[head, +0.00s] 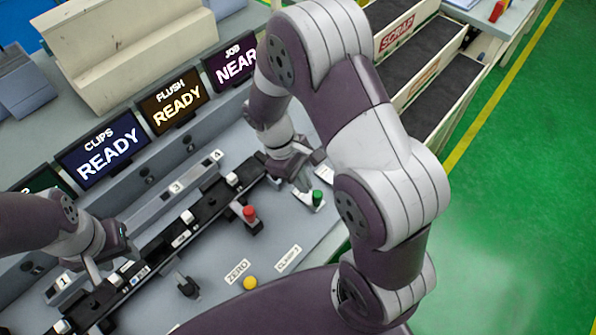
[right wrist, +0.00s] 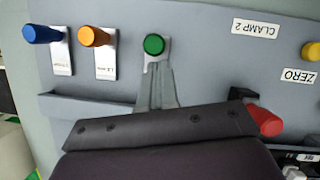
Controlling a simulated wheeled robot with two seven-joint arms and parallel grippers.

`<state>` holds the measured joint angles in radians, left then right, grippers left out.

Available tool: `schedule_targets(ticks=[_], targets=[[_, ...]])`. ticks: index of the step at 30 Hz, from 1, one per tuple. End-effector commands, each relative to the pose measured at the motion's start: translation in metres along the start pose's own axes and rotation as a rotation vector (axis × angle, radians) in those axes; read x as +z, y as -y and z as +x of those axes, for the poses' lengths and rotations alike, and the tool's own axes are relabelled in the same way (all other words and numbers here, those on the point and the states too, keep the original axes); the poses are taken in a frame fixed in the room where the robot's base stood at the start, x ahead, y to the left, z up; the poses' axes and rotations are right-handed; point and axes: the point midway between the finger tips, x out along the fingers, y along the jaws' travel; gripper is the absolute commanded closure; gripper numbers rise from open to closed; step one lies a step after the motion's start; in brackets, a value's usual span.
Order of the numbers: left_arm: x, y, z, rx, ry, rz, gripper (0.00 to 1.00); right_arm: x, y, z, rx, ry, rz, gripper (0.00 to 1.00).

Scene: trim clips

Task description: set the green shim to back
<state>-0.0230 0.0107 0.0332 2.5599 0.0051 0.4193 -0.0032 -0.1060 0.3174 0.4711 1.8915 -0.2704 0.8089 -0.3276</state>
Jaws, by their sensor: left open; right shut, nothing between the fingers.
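The green shim lever has a round green knob; in the head view the knob (head: 318,197) stands near the right edge of the grey panel. In the right wrist view the green knob (right wrist: 154,44) sits just beyond my fingertips, and its metal plate is partly hidden by them. My right gripper (head: 305,184) is shut and empty beside the green knob; its closed fingers (right wrist: 156,88) point at it. I cannot tell whether they touch it. My left gripper (head: 98,280) is open over the black clip rail at the lower left.
A blue knob (right wrist: 42,34) and an orange knob (right wrist: 95,36) stand beside the green one. A red-handled clamp (head: 249,214), a yellow button (head: 250,283) marked ZERO and a black knob (head: 187,287) are on the panel. Screens (head: 101,147) line the back; a scrap bin (head: 398,35) stands behind.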

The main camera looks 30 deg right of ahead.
Motion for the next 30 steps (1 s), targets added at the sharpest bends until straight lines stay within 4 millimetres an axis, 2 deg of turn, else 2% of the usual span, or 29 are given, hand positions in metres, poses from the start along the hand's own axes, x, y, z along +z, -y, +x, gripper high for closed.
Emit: schedule_targets(ticks=[9,16,24,27,30], targets=[[0.0,0.0,0.0,0.0,0.0,0.0,0.57,0.0,0.0,0.001,0.0,0.0,0.001,1.0],[-0.001,0.0,-0.011,0.0,0.0,0.0,0.57,0.02,0.003,0.007,-0.002,0.003,0.002,1.0],[-0.001,0.0,-0.009,0.0,0.0,0.0,0.57,0.02,0.004,0.011,-0.004,0.007,0.0,1.0],[-0.002,0.0,-0.014,0.0,0.0,0.0,0.57,0.022,0.004,0.006,-0.005,0.008,0.0,1.0],[-0.003,0.0,-0.028,0.0,0.0,0.0,0.57,0.025,0.004,-0.008,-0.004,0.006,0.001,1.0]])
